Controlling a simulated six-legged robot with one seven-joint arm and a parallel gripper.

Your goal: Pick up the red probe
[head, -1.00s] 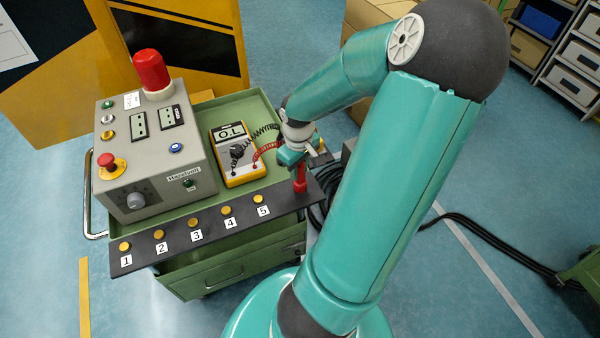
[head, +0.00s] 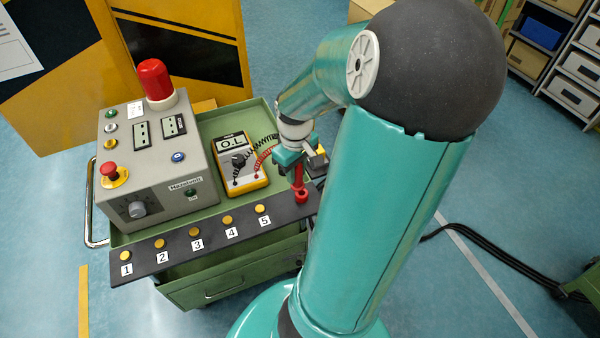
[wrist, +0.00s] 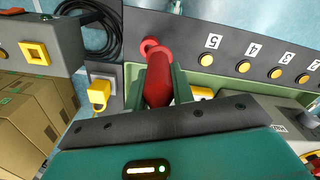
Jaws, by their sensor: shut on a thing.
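The red probe (head: 298,176) stands roughly upright at the right end of the dark numbered panel (head: 180,248). A red ring (head: 301,197) is at its lower end, on the panel; I cannot tell whether the probe is clear of it. My gripper (head: 296,164) is shut on the probe from above. In the wrist view the red probe (wrist: 157,80) lies between the two fingers of my gripper (wrist: 158,88), with the red ring (wrist: 148,46) just beyond. A coiled red lead (head: 263,155) runs towards the yellow multimeter (head: 238,165), which reads O.L.
A grey control box (head: 155,170) with a red beacon (head: 155,80) stands on the green cart (head: 225,118) at left. Yellow buttons numbered 1 to 5 line the panel. In the wrist view, cardboard boxes (wrist: 30,120) and black cables (wrist: 90,35) lie at left.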

